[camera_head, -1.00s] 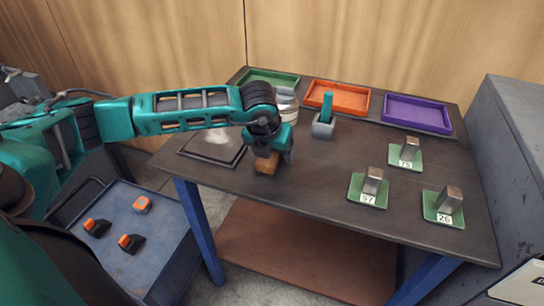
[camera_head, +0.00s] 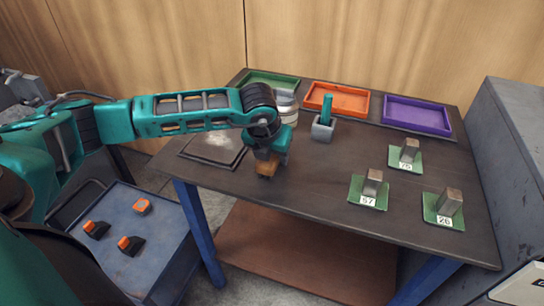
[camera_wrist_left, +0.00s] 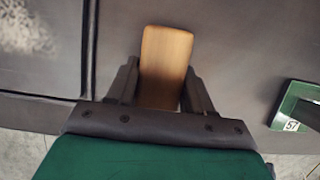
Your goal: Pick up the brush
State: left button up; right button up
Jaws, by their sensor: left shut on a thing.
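The brush shows as a wooden block (camera_wrist_left: 164,62) between the fingers of my left gripper (camera_wrist_left: 163,95) in the left wrist view. In the head view the brush (camera_head: 267,169) shows as a small brown piece beneath my left gripper (camera_head: 270,160), over the front left part of the table. The left gripper is shut on it. The bristles are hidden, and I cannot tell whether the brush touches the table. My right gripper is not in view.
A dark tray with pale powder (camera_head: 240,160) lies left of the gripper. Green (camera_head: 270,76), orange (camera_head: 310,100) and purple (camera_head: 416,126) trays line the back. Several metal blocks on green plates, one labelled 57 (camera_head: 373,182), stand to the right. A grey holder with a teal handle (camera_head: 323,131) stands behind.

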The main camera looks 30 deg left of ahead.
pick_arm(q)
jog(key=shift+r, duration=0.1)
jog(key=shift+r+p, duration=0.4)
jog(key=shift+p, duration=0.25)
notch_tip(320, 180, up, 20)
jog(key=shift+f, duration=0.2)
